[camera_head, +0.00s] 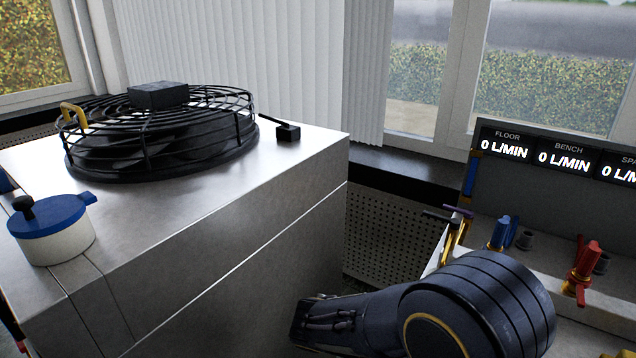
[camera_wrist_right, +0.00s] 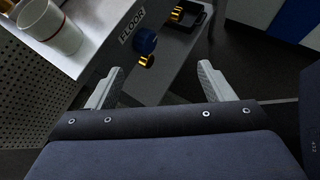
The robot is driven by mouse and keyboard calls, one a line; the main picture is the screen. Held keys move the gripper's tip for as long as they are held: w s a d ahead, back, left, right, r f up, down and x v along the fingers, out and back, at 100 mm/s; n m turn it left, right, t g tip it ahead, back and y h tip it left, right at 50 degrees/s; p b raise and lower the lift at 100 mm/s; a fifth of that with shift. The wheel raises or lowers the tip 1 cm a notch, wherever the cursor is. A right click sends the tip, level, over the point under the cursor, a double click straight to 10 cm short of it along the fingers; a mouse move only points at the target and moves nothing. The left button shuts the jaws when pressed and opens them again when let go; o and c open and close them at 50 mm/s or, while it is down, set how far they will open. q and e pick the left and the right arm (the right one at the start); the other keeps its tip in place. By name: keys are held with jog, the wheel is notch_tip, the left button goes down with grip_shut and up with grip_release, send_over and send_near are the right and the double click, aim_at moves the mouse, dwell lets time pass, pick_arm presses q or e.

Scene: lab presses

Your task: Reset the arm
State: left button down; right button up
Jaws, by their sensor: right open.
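My right gripper (camera_wrist_right: 162,82) shows in the right wrist view. Its two pale fingers are wide apart, with nothing between them. Beyond them are a grey surface and a blue knob on a gold fitting (camera_wrist_right: 144,45), apart from the fingers. In the head view my dark right arm (camera_head: 480,305) crosses the lower right, in front of the bench with the flow displays. The right gripper cannot be made out there. My left arm and left gripper are in neither view.
A caged black fan (camera_head: 158,135) and a blue-lidded white pot (camera_head: 52,235) stand on a metal cabinet (camera_head: 235,215). A panel (camera_head: 553,185) reads 0 L/MIN above blue and red valves (camera_head: 585,262). A white cup (camera_wrist_right: 50,28) stands near a FLOOR label (camera_wrist_right: 132,26).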

jog(key=s+d+r+m+t+y, duration=0.2)
jog(key=s+r+m+y, duration=0.1)
jog(key=s+m+y, duration=0.5)
jog(key=s+d+r+m+t+y, duration=0.2)
jog(key=s+d+r+m+y, duration=0.1)
jog(key=s+m+y, duration=0.55)
notch_tip(320, 180, up, 15)
jog(key=m+h+p, duration=0.1)
jog(key=m+p, duration=0.1)
jog(key=p, duration=1.2)
jog(key=shift+s+a+f+h, duration=0.2)
jog(key=shift+s+h, duration=0.15)
jog(key=shift+m, duration=0.25)
